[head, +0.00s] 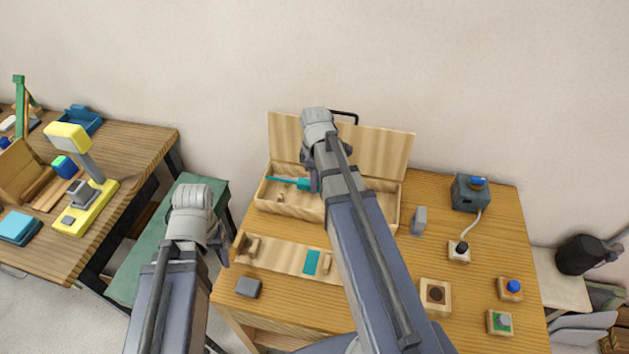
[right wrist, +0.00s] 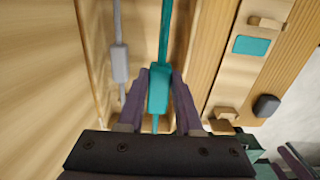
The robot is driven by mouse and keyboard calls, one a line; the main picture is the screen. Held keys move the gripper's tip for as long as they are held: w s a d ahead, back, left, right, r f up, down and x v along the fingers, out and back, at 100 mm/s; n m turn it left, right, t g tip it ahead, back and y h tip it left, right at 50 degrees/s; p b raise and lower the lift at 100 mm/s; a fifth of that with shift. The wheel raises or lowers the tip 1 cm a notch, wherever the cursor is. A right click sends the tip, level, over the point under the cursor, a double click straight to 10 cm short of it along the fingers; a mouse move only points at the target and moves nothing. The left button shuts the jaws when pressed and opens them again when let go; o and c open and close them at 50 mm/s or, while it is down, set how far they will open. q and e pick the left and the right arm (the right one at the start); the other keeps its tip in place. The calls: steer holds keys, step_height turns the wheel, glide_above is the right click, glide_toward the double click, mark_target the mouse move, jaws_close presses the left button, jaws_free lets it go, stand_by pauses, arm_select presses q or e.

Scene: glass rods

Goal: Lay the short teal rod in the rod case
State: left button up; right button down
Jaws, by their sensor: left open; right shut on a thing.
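The teal rod (head: 290,181) has a thick block-shaped middle and thin ends. My right gripper (head: 313,184) is shut on that block, seen closely in the right wrist view (right wrist: 159,90). The rod is over the inside of the open wooden rod case (head: 298,211), roughly along its length; I cannot tell whether it touches the floor. A grey rod (right wrist: 119,62) lies in the case beside it. My arm hides the case's middle. My left gripper (head: 222,246) is open and empty, left of the wooden holder board (head: 275,257).
The holder board has a teal patch (head: 311,262) and two end supports. A dark grey block (head: 248,287) lies in front of it. A grey piece (head: 419,220) stands right of the case, near a blue-topped box (head: 470,193). The case lid (head: 385,150) stands open behind.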

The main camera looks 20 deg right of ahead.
arm_select(q)
steer(key=shift+f+b, duration=3.3)
steer(key=shift+f, duration=0.15)
arm_select(e)
steer(key=shift+f, duration=3.45)
arm_select(q)
steer(key=shift+r, duration=0.2)
arm_select(e)
steer(key=shift+r, duration=0.15)
arm_select(q)
steer(key=shift+r+p, duration=0.45)
steer(key=shift+p, duration=0.2)
arm_select(e)
steer(key=shift+r, duration=0.5)
arm_select(q)
steer(key=shift+f+b, duration=1.05)
arm_select(e)
steer(key=shift+f, duration=1.05)
steer(key=c, duration=0.5)
jaws_free()
arm_select(q)
steer(key=shift+r, duration=0.15)
arm_select(e)
steer(key=shift+r, duration=0.15)
